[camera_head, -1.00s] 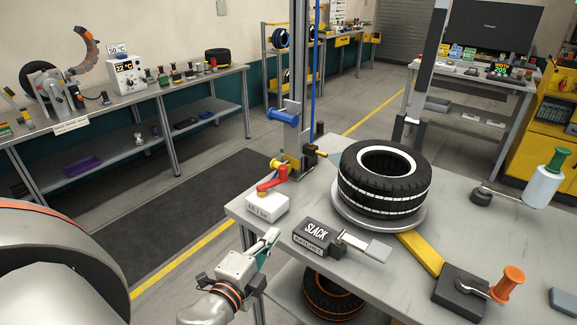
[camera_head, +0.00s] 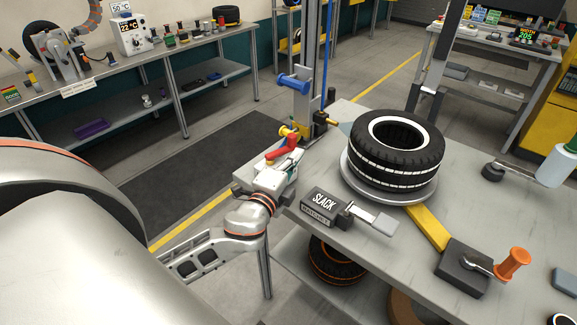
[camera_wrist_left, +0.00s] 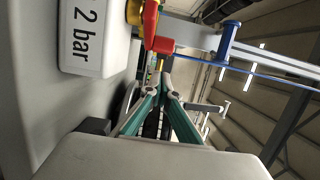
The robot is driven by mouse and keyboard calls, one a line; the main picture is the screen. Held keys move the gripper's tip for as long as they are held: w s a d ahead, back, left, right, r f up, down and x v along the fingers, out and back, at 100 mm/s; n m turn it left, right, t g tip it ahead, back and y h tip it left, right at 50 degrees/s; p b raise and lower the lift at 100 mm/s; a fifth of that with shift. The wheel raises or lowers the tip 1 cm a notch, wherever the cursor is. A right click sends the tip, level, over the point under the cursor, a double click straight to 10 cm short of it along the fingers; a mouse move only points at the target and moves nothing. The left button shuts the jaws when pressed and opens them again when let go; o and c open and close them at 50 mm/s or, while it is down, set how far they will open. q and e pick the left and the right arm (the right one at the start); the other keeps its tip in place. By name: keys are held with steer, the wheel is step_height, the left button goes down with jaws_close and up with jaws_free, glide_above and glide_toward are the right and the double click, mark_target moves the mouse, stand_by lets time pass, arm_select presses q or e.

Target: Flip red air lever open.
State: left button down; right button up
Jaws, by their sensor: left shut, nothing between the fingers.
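The red air lever (camera_head: 284,148) is at the near left corner of the workbench, beside a yellow fitting (camera_head: 288,131). It also shows in the wrist view (camera_wrist_left: 152,28), at the top, next to a white box (camera_wrist_left: 96,38) reading "2 bar". In the head view my left gripper covers most of that box. My left gripper (camera_head: 295,159) is shut and empty, its tips just below the lever in the picture. Its teal fingers (camera_wrist_left: 162,88) meet below the lever's red end in the wrist view; whether they touch it I cannot tell. My right gripper is out of view.
A black "SLACK" ratchet block (camera_head: 324,205) sits right of the gripper. Behind it a tyre (camera_head: 397,177) lies on a round plate. A post with a blue handle (camera_head: 293,82) stands behind the lever. The floor on the left is clear.

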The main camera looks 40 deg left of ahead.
mark_target(292, 141)
arm_select(q)
steer(key=shift+w+a+f, duration=0.1)
steer(key=shift+w+a, duration=0.4)
steer(key=shift+a, duration=0.3)
steer(key=shift+w+a, duration=0.45)
steer(key=shift+a, duration=0.3)
steer(key=shift+w+a+p, duration=0.35)
steer(key=shift+w+a, duration=0.05)
steer(key=shift+a, duration=0.2)
